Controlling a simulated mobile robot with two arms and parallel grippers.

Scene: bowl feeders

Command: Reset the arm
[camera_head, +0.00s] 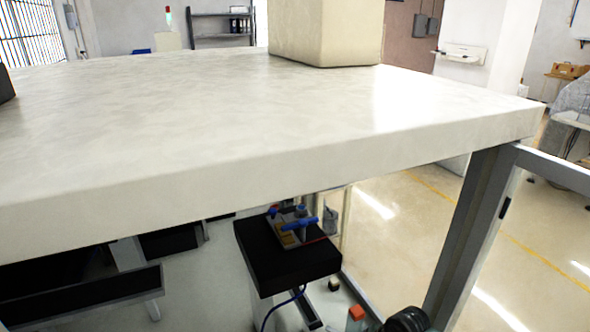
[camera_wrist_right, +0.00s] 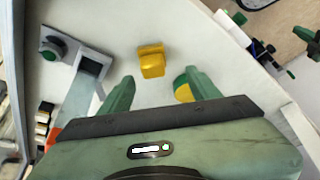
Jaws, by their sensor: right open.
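My right gripper (camera_wrist_right: 160,75) shows in the right wrist view. Its two green fingers are spread apart with nothing held between them. A yellow block-like part (camera_wrist_right: 152,65) lies on the pale surface beyond the fingertips, in line with the gap. A round yellow and green part (camera_wrist_right: 181,90) is partly hidden behind the right-hand finger. Neither gripper shows in the head view, and my left gripper is in neither view.
In the head view a wide pale tabletop (camera_head: 200,120) is mostly clear, with a beige block (camera_head: 325,35) at its back. A black box (camera_head: 285,260) stands below. A grey bracket (camera_wrist_right: 87,68) with a green knob (camera_wrist_right: 51,49) is left in the wrist view.

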